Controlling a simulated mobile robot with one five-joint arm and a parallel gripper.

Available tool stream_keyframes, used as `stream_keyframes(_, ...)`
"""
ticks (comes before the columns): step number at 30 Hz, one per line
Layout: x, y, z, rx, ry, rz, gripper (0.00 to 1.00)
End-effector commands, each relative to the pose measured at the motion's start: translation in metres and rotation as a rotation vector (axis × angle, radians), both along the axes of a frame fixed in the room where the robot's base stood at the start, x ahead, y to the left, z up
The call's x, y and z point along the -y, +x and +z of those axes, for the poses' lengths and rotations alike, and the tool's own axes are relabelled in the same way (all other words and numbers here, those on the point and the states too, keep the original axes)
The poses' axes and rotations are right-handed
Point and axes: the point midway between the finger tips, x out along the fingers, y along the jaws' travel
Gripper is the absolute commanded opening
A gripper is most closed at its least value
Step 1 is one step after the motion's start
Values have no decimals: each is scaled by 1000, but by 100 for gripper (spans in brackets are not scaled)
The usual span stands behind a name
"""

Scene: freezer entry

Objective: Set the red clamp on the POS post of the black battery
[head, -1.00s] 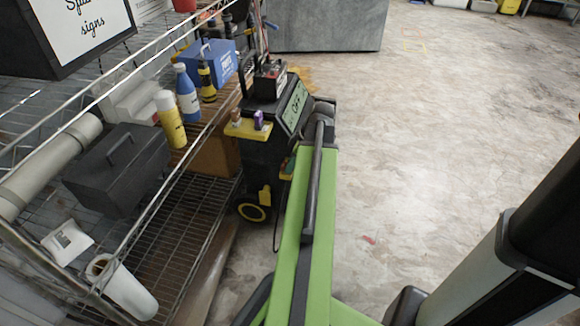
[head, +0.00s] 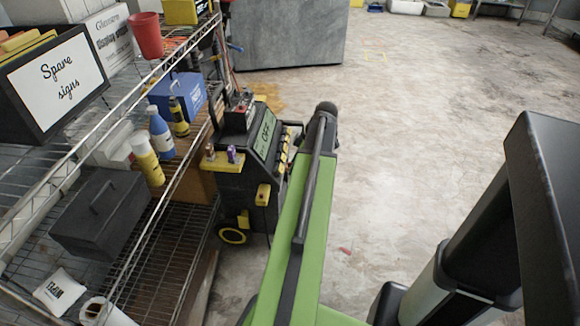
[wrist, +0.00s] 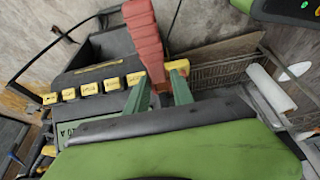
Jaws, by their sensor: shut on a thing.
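The red clamp (wrist: 145,38) is in the wrist view, held between the green fingers of my gripper (wrist: 160,74). My gripper is shut on it. In the head view my green arm hides both the clamp and the gripper. The black battery (head: 238,118) sits on top of the charger cart, left of the end of my arm, with a small red part on its top. The lettering on its posts is too small to read, so I cannot tell which is POS. In the wrist view I cannot make out the battery for certain.
A yellow ledge (head: 222,163) holds small items. A wire shelf (head: 150,235) with bottles and boxes stands left. Open floor (head: 420,130) lies right.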

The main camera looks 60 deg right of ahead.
Motion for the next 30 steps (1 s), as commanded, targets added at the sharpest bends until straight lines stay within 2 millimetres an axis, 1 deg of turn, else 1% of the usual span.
stream_keyframes(25,0,0,39,0,0,-1,0)
stream_keyframes(30,0,0,40,0,0,-1,0)
